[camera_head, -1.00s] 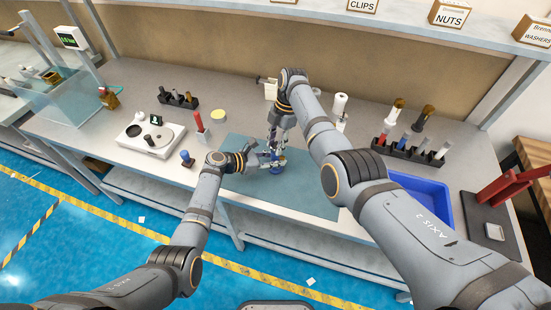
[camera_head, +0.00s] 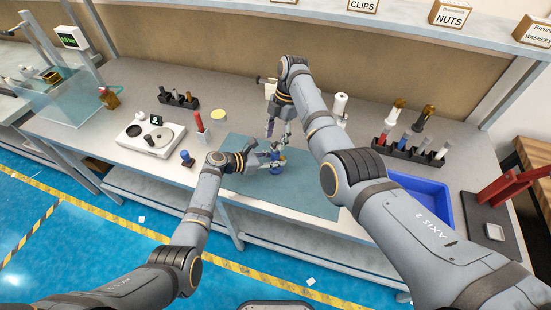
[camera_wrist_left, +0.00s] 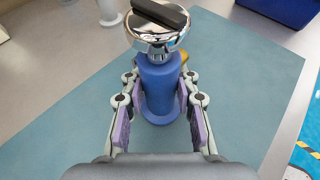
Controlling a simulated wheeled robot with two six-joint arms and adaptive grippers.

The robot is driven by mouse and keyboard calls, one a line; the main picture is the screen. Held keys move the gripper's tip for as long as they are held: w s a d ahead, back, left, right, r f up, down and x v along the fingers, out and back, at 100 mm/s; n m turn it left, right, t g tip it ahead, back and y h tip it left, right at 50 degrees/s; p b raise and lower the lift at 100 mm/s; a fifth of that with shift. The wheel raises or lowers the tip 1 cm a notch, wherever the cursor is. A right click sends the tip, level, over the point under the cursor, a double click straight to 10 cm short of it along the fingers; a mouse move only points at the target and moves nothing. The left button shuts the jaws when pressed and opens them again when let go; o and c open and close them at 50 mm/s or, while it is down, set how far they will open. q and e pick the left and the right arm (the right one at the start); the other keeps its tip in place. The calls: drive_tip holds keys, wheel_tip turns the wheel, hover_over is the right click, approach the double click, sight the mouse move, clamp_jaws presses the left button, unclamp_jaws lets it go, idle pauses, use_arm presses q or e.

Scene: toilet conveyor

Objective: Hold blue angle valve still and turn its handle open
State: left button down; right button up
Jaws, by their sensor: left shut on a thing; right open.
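The blue angle valve (camera_head: 276,170) stands upright on the teal mat (camera_head: 310,195). In the left wrist view its blue body (camera_wrist_left: 159,80) has a wide round base, a yellow part at its right side and a round chrome handle (camera_wrist_left: 158,35) with a black bar on top. My left gripper (camera_head: 266,161) is shut on the valve body from the left; its purple pads (camera_wrist_left: 160,112) flank the body below the handle. My right gripper (camera_head: 277,132) is open and empty, pointing down above the valve, apart from the handle. The valve is small and partly hidden in the head view.
A white device (camera_head: 151,138) and a red-topped marker (camera_head: 200,122) stand to the left. A black rack of tools (camera_head: 408,150) and a blue tray (camera_head: 425,193) lie to the right. A white bottle (camera_head: 340,104) stands behind my right arm. The mat's right part is clear.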

sight(276, 145)
drive_tip(key=shift+r, duration=2.35)
use_arm(q)
drive_tip(key=c, duration=0.9)
unclamp_jaws()
drive_tip(key=shift+c, duration=0.2)
drive_tip(key=v, duration=1.2)
drive_tip(key=shift+r, duration=0.1)
drive_tip(key=shift+a, duration=0.1)
use_arm(e)
drive_tip(key=shift+a, duration=0.1)
